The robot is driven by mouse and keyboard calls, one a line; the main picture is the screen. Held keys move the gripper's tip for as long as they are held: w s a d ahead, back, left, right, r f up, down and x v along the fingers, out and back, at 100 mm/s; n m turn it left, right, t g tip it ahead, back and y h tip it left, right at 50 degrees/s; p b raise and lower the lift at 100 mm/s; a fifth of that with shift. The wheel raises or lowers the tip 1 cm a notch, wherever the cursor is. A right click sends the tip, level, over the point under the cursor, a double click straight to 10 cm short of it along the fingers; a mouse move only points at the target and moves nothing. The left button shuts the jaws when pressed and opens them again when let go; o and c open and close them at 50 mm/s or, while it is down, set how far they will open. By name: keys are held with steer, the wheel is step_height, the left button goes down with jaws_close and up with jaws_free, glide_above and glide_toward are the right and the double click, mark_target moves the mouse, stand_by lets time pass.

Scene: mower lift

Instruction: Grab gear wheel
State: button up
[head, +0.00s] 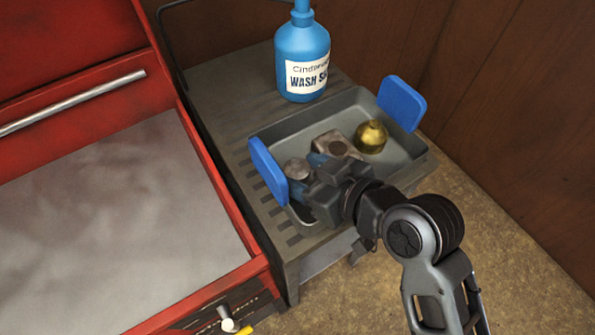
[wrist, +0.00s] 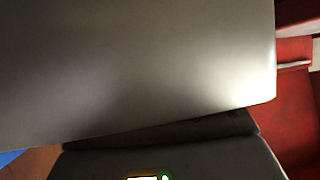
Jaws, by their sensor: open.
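No toothed rim that I can make out as the gear wheel shows in either view. A grey round-topped part (head: 297,168) sits in the left of the grey tray (head: 415,167), right at the end of my gripper; I cannot tell whether it is the gear wheel. My gripper (head: 308,174) is open, low over the tray's near left part, and hides what lies beneath it. In the wrist view a large smooth grey surface (wrist: 150,70) fills most of the picture very close up, and the fingertips cannot be made out.
A square metal part with a round hole (head: 336,144) and a brass rounded part (head: 371,137) lie in the tray near my gripper. The tray has upright blue handles (head: 402,103) at both ends. A blue wash bottle (head: 302,58) stands behind. A red cabinet (head: 212,190) is at left.

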steer(key=c, duration=1)
steer(key=shift+r, duration=0.1)
steer(key=shift+c, duration=0.3)
steer(key=shift+r, duration=0.1)
